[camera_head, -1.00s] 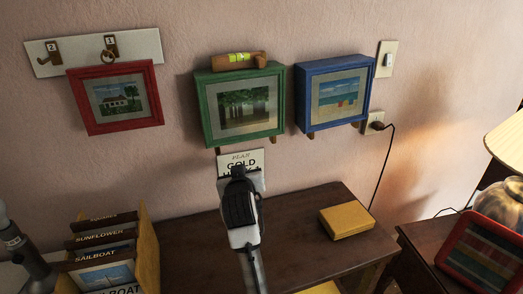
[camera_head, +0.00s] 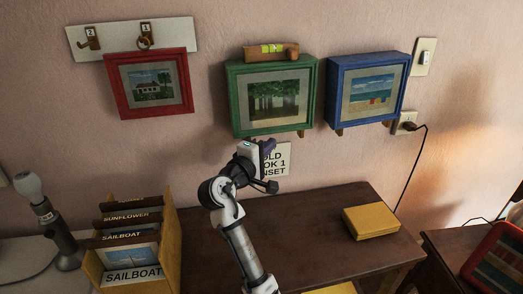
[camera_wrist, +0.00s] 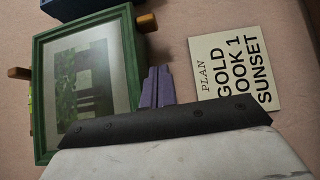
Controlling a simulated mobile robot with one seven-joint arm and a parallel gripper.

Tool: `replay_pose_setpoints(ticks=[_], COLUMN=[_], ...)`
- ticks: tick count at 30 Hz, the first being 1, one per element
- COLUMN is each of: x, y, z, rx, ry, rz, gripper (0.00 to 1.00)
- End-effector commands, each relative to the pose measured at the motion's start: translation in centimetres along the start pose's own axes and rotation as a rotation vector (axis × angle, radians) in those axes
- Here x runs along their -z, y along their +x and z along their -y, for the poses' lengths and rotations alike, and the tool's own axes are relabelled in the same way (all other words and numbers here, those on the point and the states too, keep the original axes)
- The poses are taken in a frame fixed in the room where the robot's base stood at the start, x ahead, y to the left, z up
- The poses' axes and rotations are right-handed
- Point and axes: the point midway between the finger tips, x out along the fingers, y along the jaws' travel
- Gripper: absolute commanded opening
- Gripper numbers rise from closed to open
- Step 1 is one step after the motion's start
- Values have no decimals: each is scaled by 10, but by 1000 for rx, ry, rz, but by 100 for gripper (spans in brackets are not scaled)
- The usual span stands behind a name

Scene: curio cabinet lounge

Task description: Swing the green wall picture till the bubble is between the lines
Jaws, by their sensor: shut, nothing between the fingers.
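The green wall picture (camera_head: 232,95) hangs between the red and blue ones, a deep frame around a tree scene. It also shows sideways in the wrist view (camera_wrist: 48,125). A wooden spirit level (camera_head: 290,53) lies on its top, with a yellow-green vial (camera_head: 271,48). The bubble is too small to place against the lines. My gripper (camera_head: 268,148) is just below the picture's lower edge, in front of the plan card. In the wrist view its purple fingers (camera_wrist: 156,84) are shut and empty, beside the frame's lower side. Contact cannot be told.
The red picture (camera_head: 113,84) hangs from a hook board (camera_head: 180,30); the blue picture (camera_head: 333,95) is close on the right. The plan card (camera_head: 282,160) is partly hidden by my gripper. Below stand a desk (camera_head: 310,215), a yellow box (camera_head: 370,221) and a picture rack (camera_head: 170,235).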

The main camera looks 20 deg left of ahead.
Motion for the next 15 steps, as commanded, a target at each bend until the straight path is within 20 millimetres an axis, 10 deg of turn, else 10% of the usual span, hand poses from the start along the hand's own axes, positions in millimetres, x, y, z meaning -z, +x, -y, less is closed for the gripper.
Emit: replay_pose_setpoints(ticks=[15], x=[-28], y=[64], z=[0], rx=[2], ry=[2], rz=[0], gripper=[0])
